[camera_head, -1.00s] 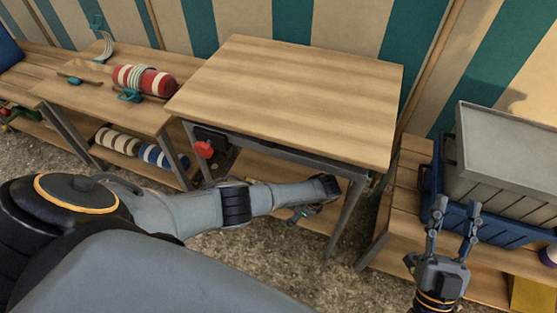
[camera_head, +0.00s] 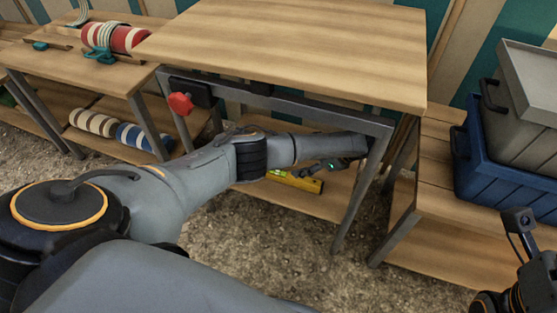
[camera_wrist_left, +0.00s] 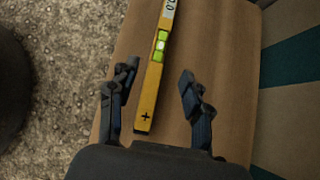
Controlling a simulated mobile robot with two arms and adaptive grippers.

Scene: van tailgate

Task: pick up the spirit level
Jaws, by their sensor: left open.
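The yellow spirit level (camera_head: 297,181) lies on the lower shelf (camera_head: 305,204) of the middle workbench, partly hidden behind my left arm. In the left wrist view, the level (camera_wrist_left: 152,88) has a green vial and a white label, and its near end lies between my fingers. My left gripper (camera_head: 328,168) reaches under the tabletop beside the level. In the left wrist view, this gripper (camera_wrist_left: 158,73) is open, one finger on each side of the level, with gaps on both sides. My right gripper (camera_head: 518,222) is cut off at the lower right edge.
The wooden tabletop (camera_head: 290,50) is bare and sits above my left forearm. A red knob (camera_head: 180,103) is on the bench front. A metal leg (camera_head: 358,195) stands right of my left gripper. Blue (camera_head: 495,165) and grey (camera_head: 520,88) crates stand at right.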

